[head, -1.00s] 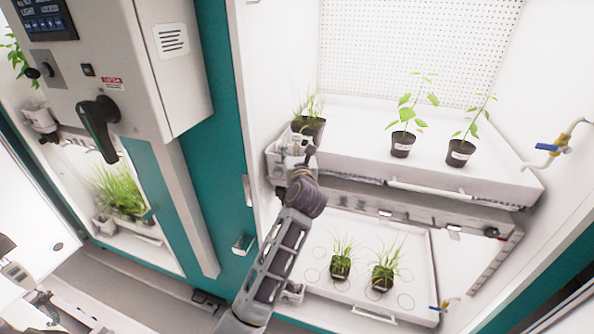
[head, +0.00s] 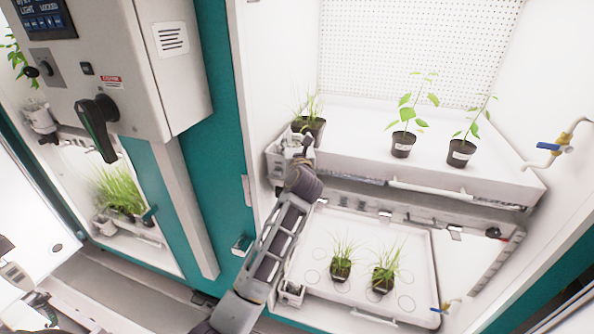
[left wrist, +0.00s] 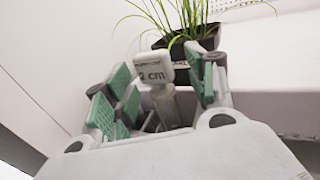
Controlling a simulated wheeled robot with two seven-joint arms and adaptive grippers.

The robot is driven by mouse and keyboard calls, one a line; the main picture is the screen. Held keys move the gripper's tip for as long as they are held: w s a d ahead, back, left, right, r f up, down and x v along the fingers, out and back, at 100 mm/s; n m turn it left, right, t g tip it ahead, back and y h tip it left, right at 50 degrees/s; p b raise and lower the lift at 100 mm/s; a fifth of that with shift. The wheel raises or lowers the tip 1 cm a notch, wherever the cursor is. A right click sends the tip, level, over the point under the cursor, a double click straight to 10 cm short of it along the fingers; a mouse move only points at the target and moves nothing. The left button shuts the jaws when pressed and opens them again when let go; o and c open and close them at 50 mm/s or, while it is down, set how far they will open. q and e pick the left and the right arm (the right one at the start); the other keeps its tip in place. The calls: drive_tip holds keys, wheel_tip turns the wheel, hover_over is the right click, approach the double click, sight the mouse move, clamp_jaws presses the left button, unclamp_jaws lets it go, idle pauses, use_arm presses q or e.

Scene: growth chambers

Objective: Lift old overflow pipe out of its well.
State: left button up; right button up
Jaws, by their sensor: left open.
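The old overflow pipe (left wrist: 164,107) is a pale upright tube with a block on top marked "2 cm", seen in the left wrist view. My left gripper (left wrist: 165,85) is open, with green finger pads on both sides of the pipe; I cannot tell whether they touch it. In the head view my left gripper (head: 299,150) is at the front left corner of the upper white tray (head: 345,172), over the small well box (head: 277,163). The gripper hides most of the pipe there, and the pipe's lower end is hidden in both views. My right gripper is not in view.
A grassy potted plant (head: 312,127) stands close behind the gripper; its pot (left wrist: 190,43) also shows in the left wrist view. Two leafy pots stand farther right. A blue-handled tap (head: 553,148) is on the right wall. A lower tray (head: 330,285) holds two grass pots.

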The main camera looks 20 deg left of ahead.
use_arm(q)
clamp_jaws()
drive_tip(key=shift+r, duration=0.1)
idle(0.4)
wheel_tip(320, 180, up, 18)
drive_tip(key=b, duration=0.2)
idle(0.7)
idle(0.4)
